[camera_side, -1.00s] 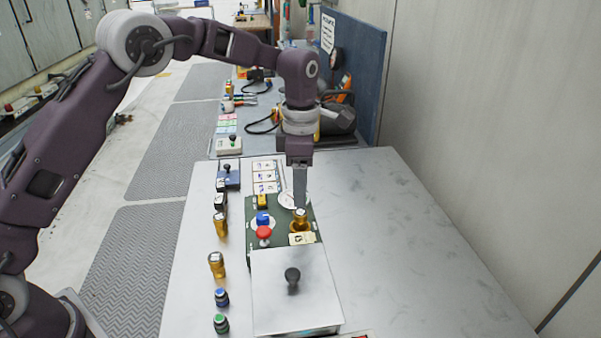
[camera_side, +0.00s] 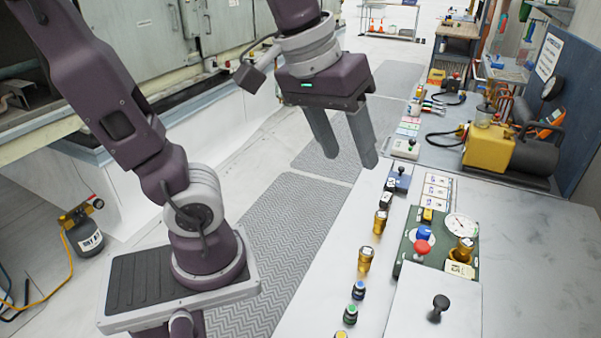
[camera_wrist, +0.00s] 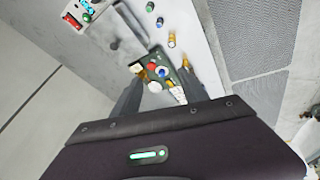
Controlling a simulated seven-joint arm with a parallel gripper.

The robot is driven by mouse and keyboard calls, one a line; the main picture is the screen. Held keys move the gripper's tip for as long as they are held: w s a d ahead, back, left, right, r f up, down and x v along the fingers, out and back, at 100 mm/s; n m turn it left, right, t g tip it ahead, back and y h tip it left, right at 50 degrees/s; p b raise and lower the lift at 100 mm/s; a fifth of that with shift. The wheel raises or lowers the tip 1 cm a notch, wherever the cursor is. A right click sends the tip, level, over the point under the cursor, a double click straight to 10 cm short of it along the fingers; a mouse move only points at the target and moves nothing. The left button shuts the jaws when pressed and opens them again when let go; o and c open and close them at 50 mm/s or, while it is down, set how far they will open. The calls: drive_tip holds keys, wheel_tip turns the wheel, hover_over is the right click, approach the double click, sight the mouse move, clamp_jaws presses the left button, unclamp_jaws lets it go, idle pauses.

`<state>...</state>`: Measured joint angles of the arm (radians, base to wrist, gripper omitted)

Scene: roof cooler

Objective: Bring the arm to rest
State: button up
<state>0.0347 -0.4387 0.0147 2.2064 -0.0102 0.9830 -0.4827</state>
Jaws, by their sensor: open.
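My gripper (camera_side: 352,160) is open and empty in the side view, raised over the walkway to the left of the work table (camera_side: 530,260). Its two grey fingers are spread apart, pointing down, and touch nothing. In the wrist view the finger ends (camera_wrist: 166,95) show apart, with the panel far beyond them. My arm is folded back near its base. On the table stands a green panel (camera_side: 408,245) with a red knob, a blue knob, a round gauge (camera_side: 461,228) and a brass fitting (camera_side: 464,249) standing upright at its right side.
A silver box (camera_side: 425,305) with a black knob stands in front of the panel. Brass fittings (camera_side: 365,258) and coloured caps (camera_side: 350,314) line the table's left edge. A yellow pump (camera_side: 488,150) stands at the back. The grey mats (camera_side: 285,230) beside the table are clear.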

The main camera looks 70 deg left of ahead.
drive_tip(key=s+f+m+t, duration=0.1)
drive_tip(key=s+f+m, duration=0.2)
drive_tip(key=s+m, duration=0.2)
drive_tip(key=shift+s+a+f, duration=0.3)
drive_tip(key=shift+s+f, duration=0.1)
drive_tip(key=shift+s, duration=0.55)
